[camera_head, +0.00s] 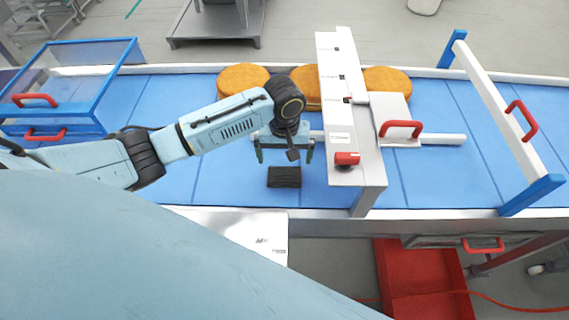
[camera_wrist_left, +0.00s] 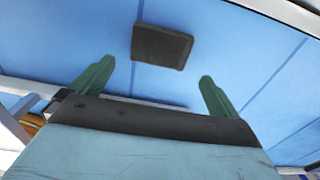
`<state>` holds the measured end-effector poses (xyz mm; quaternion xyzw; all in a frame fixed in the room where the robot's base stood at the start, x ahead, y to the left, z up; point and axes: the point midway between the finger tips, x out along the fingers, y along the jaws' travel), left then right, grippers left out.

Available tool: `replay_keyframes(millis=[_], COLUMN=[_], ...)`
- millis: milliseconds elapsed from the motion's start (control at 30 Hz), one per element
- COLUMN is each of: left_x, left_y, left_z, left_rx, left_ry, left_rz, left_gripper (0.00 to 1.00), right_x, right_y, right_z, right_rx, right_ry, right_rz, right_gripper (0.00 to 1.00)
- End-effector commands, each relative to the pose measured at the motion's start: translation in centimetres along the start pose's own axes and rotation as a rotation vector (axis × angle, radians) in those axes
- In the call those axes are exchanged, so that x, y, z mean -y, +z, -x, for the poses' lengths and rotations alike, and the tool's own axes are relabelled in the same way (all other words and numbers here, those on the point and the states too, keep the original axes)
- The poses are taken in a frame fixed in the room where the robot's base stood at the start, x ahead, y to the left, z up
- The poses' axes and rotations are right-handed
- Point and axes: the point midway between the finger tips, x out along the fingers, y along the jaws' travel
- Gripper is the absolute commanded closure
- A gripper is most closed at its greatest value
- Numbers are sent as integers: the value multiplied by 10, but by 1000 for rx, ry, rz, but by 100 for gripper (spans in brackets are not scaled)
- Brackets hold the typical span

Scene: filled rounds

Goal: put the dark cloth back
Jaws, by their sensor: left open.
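The dark cloth (camera_head: 284,177) looks like a small, flat, near-black rectangle lying on the blue belt (camera_head: 225,185), near its front edge. It also shows in the left wrist view (camera_wrist_left: 162,47), flat on the blue surface beyond the fingertips. My left gripper (camera_head: 284,155) is open and empty, its two green fingers spread wider than the cloth. In the head view it hangs just behind the cloth; in the wrist view (camera_wrist_left: 157,75) the cloth lies ahead, apart from both fingers. My right gripper is not in view.
A white gantry (camera_head: 335,100) with a red knob stands over the belt close right of the gripper. Several round golden items (camera_head: 243,79) lie along the far side. A blue-framed clear guard (camera_head: 85,75) is at left, a white-and-blue frame (camera_head: 495,105) at right. A red bin (camera_head: 420,280) stands below.

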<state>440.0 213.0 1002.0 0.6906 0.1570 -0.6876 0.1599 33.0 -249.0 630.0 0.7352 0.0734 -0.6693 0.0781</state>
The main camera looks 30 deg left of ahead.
Motion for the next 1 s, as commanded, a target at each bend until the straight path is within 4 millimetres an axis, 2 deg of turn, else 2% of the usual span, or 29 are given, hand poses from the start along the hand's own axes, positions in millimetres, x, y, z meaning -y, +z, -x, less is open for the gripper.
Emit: replay_keyframes(millis=[100, 333, 1000], left_x=[0, 0, 0], left_y=[-1, 0, 0], left_z=[26, 55, 59], left_rx=[-2, 0, 1], left_ry=[2, 0, -1], left_rz=[0, 0, 1], left_gripper=[0, 0, 0], right_x=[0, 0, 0], right_y=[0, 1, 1], right_z=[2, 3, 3], right_rx=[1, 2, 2], right_ry=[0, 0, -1], right_rz=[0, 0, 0], right_gripper=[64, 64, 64])
